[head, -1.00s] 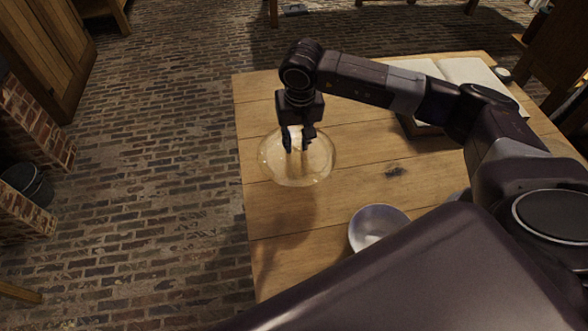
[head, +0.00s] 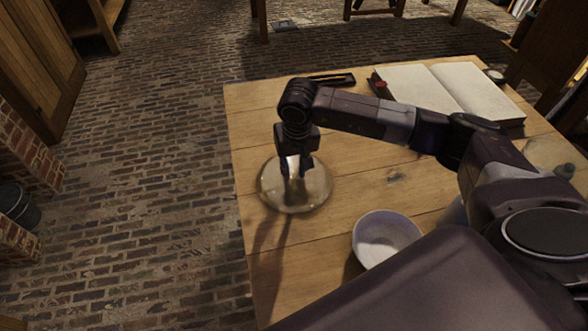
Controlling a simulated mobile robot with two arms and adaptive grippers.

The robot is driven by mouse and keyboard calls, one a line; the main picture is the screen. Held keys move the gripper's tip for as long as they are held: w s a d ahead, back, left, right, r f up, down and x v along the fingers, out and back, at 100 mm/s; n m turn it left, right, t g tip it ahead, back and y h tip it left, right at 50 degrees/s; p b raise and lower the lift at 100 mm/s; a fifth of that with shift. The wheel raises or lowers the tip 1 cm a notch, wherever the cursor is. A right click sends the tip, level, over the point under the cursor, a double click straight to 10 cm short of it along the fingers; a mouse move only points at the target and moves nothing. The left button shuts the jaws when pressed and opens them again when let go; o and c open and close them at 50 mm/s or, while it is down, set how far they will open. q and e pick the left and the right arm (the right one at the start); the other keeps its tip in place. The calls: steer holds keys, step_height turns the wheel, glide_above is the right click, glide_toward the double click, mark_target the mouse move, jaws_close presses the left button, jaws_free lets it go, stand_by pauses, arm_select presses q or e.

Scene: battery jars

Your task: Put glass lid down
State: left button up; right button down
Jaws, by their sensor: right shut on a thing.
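The glass lid (head: 310,197) is a clear, round, shallow disc near the left edge of the wooden table (head: 260,106). My right gripper (head: 296,172) points down at its middle and is shut on it. The lid lies about level, low over the tabletop. I cannot tell whether it touches the wood. The grip point is partly hidden by the fingers. My left gripper is not in view.
A white bowl (head: 385,238) stands to the right and nearer than the lid. An open book (head: 470,88) lies at the back right, with a dark, narrow object (head: 333,79) left of it. A glassy round thing (head: 548,152) is at the far right.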

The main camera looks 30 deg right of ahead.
mark_target(295, 174)
steer(key=c, duration=1.7)
jaws_free()
steer(key=shift+a, duration=0.1)
steer(key=shift+r+p, duration=0.5)
steer(key=r+p, duration=0.2)
steer(key=r, duration=0.1)
steer(key=s+r+p, duration=0.1)
steer(key=r, duration=0.3)
steer(key=r+p, duration=0.2)
steer(key=r, duration=0.2)
steer(key=shift+s+a+p, duration=0.15)
steer(key=shift+s+p, duration=0.2)
